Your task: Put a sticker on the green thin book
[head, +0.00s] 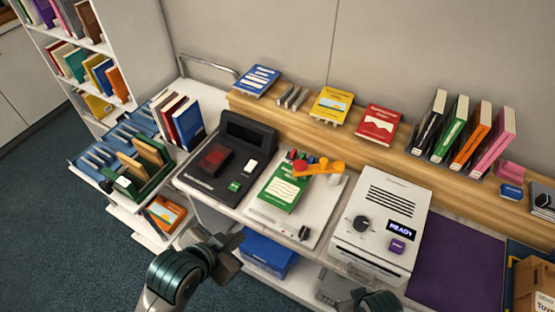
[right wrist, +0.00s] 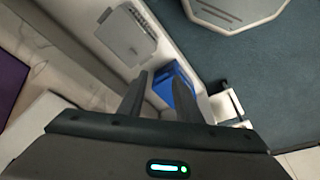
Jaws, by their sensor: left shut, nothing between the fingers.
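A green book (head: 284,191) with a white wavy-lined cover lies flat on a white board (head: 262,212) in the middle of the counter. Another green book (head: 452,129) stands upright among the books at the back right. I cannot tell their thickness well, and no loose sticker can be made out. My left gripper (head: 236,248) is shut and empty, in front of the counter's front edge and below the board. My right gripper (right wrist: 171,82) is open and empty in the right wrist view, with a blue bin (right wrist: 176,86) beyond its fingers.
A white machine reading READY (head: 380,224) stands right of the board, and a black device (head: 229,158) stands left of it. An orange and red object (head: 318,168) overhangs the book's upper right. A purple mat (head: 456,252) lies bare at the right. Book carts stand at the left.

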